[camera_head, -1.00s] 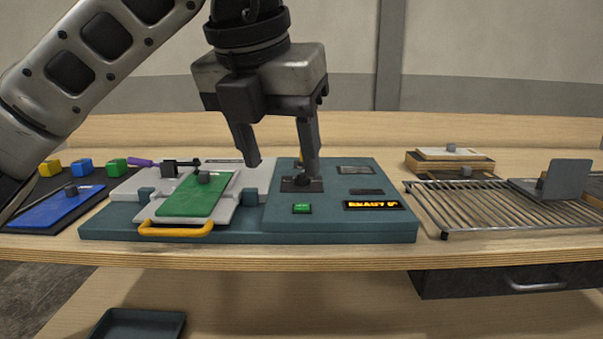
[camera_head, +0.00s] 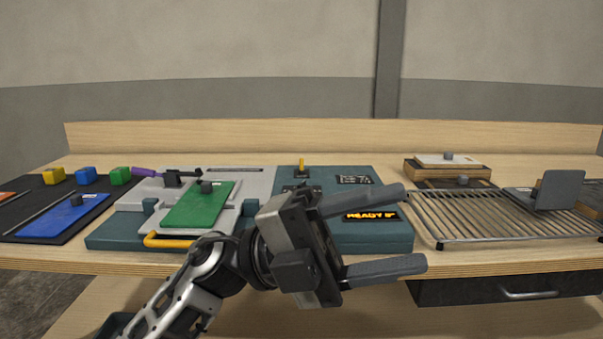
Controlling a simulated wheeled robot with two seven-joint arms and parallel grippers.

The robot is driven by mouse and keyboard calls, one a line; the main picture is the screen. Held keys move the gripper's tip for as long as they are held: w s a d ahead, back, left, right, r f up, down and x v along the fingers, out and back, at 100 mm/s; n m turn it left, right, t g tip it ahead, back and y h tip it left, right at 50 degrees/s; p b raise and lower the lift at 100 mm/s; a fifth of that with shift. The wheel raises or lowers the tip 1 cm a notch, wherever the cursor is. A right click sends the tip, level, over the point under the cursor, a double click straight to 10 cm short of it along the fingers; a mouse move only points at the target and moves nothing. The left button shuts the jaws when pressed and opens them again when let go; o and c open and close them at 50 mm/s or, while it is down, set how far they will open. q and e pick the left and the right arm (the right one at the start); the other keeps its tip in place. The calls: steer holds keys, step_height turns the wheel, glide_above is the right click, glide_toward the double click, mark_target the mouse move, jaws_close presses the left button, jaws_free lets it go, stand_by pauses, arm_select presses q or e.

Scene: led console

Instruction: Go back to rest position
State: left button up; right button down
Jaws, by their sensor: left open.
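My left gripper (camera_head: 405,229) is open and empty, in front of the right part of the teal console (camera_head: 120,234). Its fingers point right, apart from each other, and it hides part of the console's front, including where the green button was. A small yellow-tipped lever (camera_head: 301,165) stands up at the back of the console. The display (camera_head: 371,216) is lit with orange text that starts with READY. A green plate (camera_head: 198,207) with a dark knob lies on the console's grey bed, behind a yellow handle (camera_head: 180,241). My right gripper is not in view.
A metal wire rack (camera_head: 470,220) with a grey bracket (camera_head: 558,190) stands at the right. A blue plate (camera_head: 62,216) lies on a dark mat at the left, with yellow, blue and green cubes (camera_head: 120,176) behind. A drawer (camera_head: 500,290) hangs under the table's right.

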arm_select(q)
steer(key=w+a+f+n+t+y+p, duration=0.1)
steer(key=w+a+f+n+t, duration=0.3)
steer(key=n+t, duration=0.8)
steer(key=w+a+f+n+t+y, duration=0.1)
steer(key=w+a+f+n+t, duration=0.3)
steer(key=n+t, duration=0.7)
steer(key=a+f+n+t+y+p, duration=0.1)
steer(key=a+f+n+t+y, duration=0.2)
steer(key=a+f+n+y, duration=0.6)
steer(key=s+a+f+n+g+y, duration=0.2)
steer(key=s+f, duration=0.4)
steer(key=f, duration=0.4)
steer(key=s+a+f+n+g+y+p, duration=0.1)
steer(key=s+f+g+y, duration=0.4)
steer(key=f, duration=0.6)
steer(key=s+a+n+g, duration=0.1)
steer(key=s+n, duration=0.1)
steer(key=shift+s+n+g, duration=0.3)
steer(key=shift+g, duration=0.1)
